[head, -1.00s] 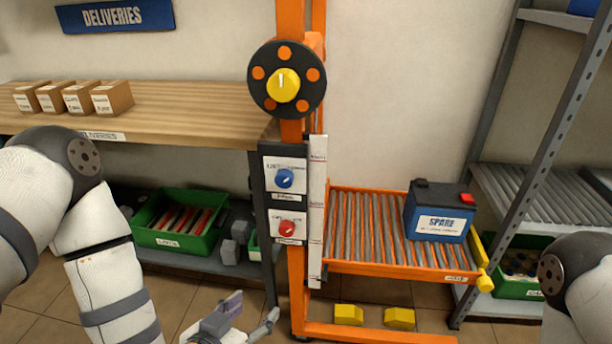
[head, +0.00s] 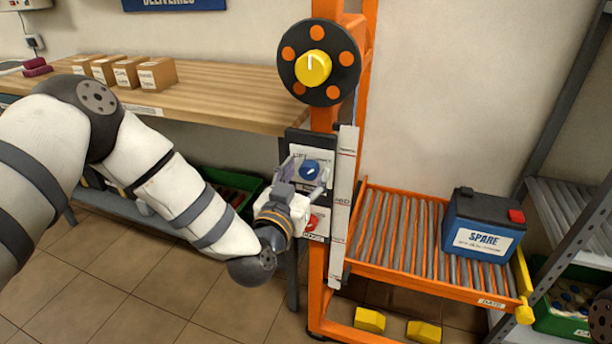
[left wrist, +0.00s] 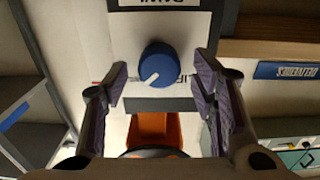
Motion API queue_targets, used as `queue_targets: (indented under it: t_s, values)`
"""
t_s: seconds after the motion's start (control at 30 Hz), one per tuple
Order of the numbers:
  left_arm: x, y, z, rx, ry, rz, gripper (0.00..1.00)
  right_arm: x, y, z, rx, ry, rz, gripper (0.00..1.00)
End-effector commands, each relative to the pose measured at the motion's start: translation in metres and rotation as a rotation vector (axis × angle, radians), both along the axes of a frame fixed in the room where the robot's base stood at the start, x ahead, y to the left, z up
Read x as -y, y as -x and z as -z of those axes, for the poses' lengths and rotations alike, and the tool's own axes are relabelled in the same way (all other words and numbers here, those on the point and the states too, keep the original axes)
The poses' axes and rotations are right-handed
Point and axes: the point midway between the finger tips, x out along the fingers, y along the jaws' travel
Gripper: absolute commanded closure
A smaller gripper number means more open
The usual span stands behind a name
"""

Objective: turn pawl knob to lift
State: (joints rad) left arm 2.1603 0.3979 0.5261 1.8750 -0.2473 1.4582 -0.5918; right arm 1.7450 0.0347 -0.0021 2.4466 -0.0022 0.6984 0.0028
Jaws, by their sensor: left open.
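The blue knob (head: 310,169) sits on a white label plate on the orange lift post; I take it for the pawl knob. In the left wrist view the blue knob (left wrist: 156,64) is large, its white pointer line toward the picture's lower left. My left gripper (head: 308,174) is open, its fingers on either side of the knob. In the left wrist view the gripper (left wrist: 160,78) shows gaps between both fingers and the knob. A red knob (head: 311,222) below is partly hidden by my gripper. My right gripper is out of view.
A black wheel (head: 297,83) with a yellow hub (head: 313,68) is above the knobs. A white scale strip (head: 343,205) stands just right of them. The orange roller tray (head: 405,282) holds a blue SPARE battery (head: 484,222). A wooden shelf (head: 215,105) is at left.

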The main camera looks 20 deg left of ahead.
Motion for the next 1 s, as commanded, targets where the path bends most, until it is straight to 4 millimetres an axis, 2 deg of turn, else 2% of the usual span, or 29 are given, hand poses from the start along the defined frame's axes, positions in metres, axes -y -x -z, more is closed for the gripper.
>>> queue_targets:
  t_s: [0.27, 0.4, 0.47, 0.5, 0.77, 1.0]
  values:
    - [0.0003, -0.003, -0.0008, 0.0, 0.0, 0.001, 0.47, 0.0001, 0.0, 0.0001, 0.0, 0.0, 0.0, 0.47]
    - [0.0003, -0.0027, -0.0007, 0.0, 0.0, 0.001, 0.79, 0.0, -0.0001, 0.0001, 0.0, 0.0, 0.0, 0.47]
    - [0.0003, -0.0027, -0.0006, 0.0, 0.0, 0.001, 0.93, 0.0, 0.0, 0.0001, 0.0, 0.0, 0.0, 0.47]
    - [0.0003, -0.0027, -0.0006, 0.0, 0.0, 0.001, 0.96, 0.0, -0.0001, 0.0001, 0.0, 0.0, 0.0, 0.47]
    - [0.0002, -0.0025, -0.0006, -0.001, 0.02, 0.0, 0.96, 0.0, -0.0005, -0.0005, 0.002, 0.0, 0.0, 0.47]
    - [-0.0005, -0.0026, -0.0011, -0.005, 0.139, 0.0, 0.96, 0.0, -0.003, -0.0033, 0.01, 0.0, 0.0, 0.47]
